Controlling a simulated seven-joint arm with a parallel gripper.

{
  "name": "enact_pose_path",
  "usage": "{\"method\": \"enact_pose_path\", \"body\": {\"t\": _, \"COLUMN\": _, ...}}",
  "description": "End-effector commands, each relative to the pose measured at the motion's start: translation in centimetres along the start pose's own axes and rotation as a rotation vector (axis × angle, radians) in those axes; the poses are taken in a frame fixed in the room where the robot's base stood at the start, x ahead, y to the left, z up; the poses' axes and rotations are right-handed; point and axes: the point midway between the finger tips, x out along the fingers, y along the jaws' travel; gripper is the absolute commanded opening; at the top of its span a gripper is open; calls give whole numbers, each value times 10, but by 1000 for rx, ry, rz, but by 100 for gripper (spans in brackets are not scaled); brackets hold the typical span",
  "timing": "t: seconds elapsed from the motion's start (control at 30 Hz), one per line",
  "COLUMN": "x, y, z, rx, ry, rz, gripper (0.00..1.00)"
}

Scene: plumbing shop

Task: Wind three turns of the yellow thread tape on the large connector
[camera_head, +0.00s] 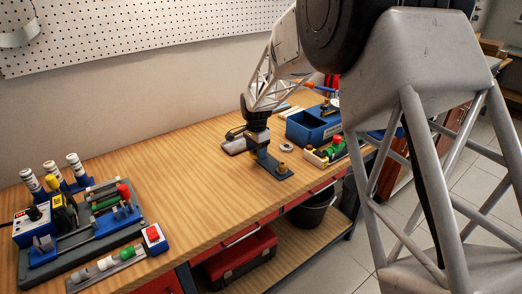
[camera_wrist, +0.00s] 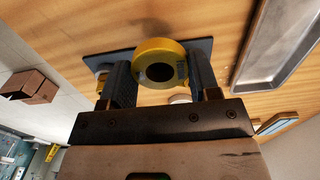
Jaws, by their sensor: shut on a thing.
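My gripper (camera_wrist: 160,74) is shut on a roll of yellow thread tape (camera_wrist: 163,47), one finger on each side of it, in the wrist view. The roll's dark centre hole faces the camera. Behind it lies a dark flat plate (camera_wrist: 97,62) on the bench. In the head view my gripper (camera_head: 259,153) is over this plate (camera_head: 279,175), where a small brass-coloured connector (camera_head: 283,167) stands at the right end. I cannot tell whether this is the large one. The tape is hard to make out there, and whether it touches a connector cannot be told.
A grey metal tray (camera_wrist: 279,42) lies beside the plate in the wrist view. In the head view a blue bin (camera_head: 312,128) and a wooden tray of coloured parts (camera_head: 331,151) stand right of my gripper. A fixture board (camera_head: 75,246) is far left; the bench between is clear.

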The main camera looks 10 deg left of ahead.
Motion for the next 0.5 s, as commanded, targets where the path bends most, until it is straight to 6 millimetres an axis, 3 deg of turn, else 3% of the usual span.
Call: {"method": "enact_pose_path", "body": {"t": 0.5, "x": 0, "y": -4, "z": 3, "rx": 0, "ry": 0, "rz": 0, "gripper": 34}}
